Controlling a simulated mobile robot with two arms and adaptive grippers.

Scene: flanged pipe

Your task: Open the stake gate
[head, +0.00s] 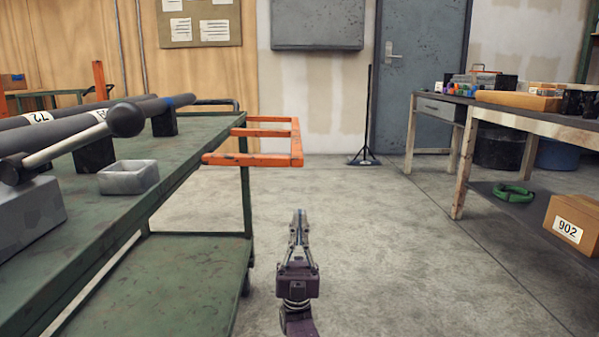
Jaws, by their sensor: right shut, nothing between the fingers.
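An orange barred frame (297,143), which looks like the stake gate, juts out to the right from the far right side of the green cart (95,215). Its bars reach past the cart edge over the floor. I cannot tell from this view how it is hinged or latched. My right gripper (299,218) is in the lower middle, over the open floor to the right of the cart. Its fingers are together and empty, pointing away from me towards the frame, and apart from it. My left gripper is not in view.
Dark pipes (75,118), a rod with a round knob (127,119) and a grey tray (128,177) lie on the cart. A workbench (540,118) stands at the right, with a box marked 902 (575,222) below.

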